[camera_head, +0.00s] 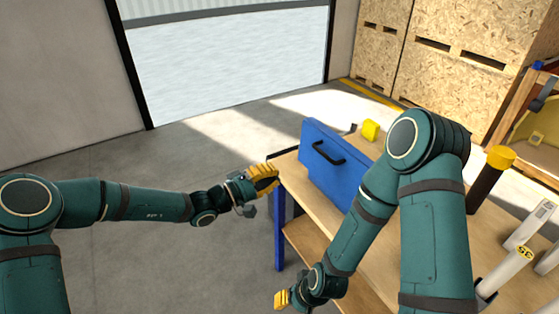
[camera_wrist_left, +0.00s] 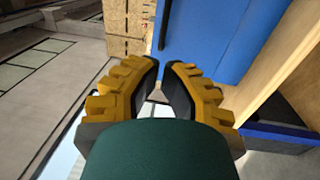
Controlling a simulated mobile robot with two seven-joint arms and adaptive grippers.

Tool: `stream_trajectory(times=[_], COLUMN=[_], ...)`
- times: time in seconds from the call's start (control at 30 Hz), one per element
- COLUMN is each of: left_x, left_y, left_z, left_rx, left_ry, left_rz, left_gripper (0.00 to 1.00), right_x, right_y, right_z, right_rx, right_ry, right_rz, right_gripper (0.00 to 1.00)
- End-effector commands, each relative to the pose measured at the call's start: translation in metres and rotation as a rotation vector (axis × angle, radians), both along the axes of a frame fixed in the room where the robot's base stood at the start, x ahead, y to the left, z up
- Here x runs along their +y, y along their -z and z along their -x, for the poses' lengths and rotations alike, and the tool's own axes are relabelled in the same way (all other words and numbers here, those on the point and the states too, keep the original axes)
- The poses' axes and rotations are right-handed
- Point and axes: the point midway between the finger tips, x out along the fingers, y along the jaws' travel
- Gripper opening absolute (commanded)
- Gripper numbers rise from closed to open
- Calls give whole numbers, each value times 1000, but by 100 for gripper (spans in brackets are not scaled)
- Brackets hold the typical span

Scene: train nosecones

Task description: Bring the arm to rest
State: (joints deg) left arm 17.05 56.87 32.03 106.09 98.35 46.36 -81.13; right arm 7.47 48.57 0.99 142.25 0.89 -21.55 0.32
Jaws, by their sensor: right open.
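My left arm reaches in from the left in the head view. Its yellow-fingered left gripper (camera_head: 263,178) is by the near left corner of the wooden workbench (camera_head: 290,166), close to the blue case. In the left wrist view its fingers (camera_wrist_left: 164,66) stand a little apart with nothing between them. My right arm bends down over the bench. Its right gripper (camera_head: 282,299) is low at the bottom edge of the head view, in front of the bench. It is open, and I see nothing held in it.
A blue case (camera_head: 332,165) with a black handle stands on the bench, with a yellow item (camera_head: 370,130) behind it. Wooden crates (camera_head: 455,45) stand behind. The floor at left is clear.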

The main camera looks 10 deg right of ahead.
Motion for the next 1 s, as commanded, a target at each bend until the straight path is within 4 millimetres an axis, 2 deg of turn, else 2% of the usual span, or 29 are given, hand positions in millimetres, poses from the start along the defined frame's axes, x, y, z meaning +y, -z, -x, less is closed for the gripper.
stream_trajectory(times=[0.17,0.27,0.37,0.47,0.6,0.7,0.83,0.9,1.0], left_x=[2,-1,-2,9,46,81,129,151,174], left_y=[4,23,62,115,187,227,264,276,285], left_z=[4,18,49,89,144,174,202,212,221], left_rx=[6,42,115,207,319,364,372,355,318], left_ry=[9,55,139,227,295,296,249,208,147], left_rz=[-11,-70,-202,-394,-692,-893,-1108,-1193,-1266], left_gripper=[0,0,0,0,0,0,0,0,0], right_x=[0,0,0,0,1,1,1,1,1], right_y=[0,2,4,8,13,16,20,22,25], right_z=[0,0,1,1,2,3,4,5,5], right_rx=[0,0,2,3,6,7,10,12,13], right_ry=[0,0,-2,-2,-4,-6,-8,-9,-10], right_rz=[0,0,0,0,-1,-1,-1,-1,-1], right_gripper=[47,47,47,47,47,47,47,47,47])
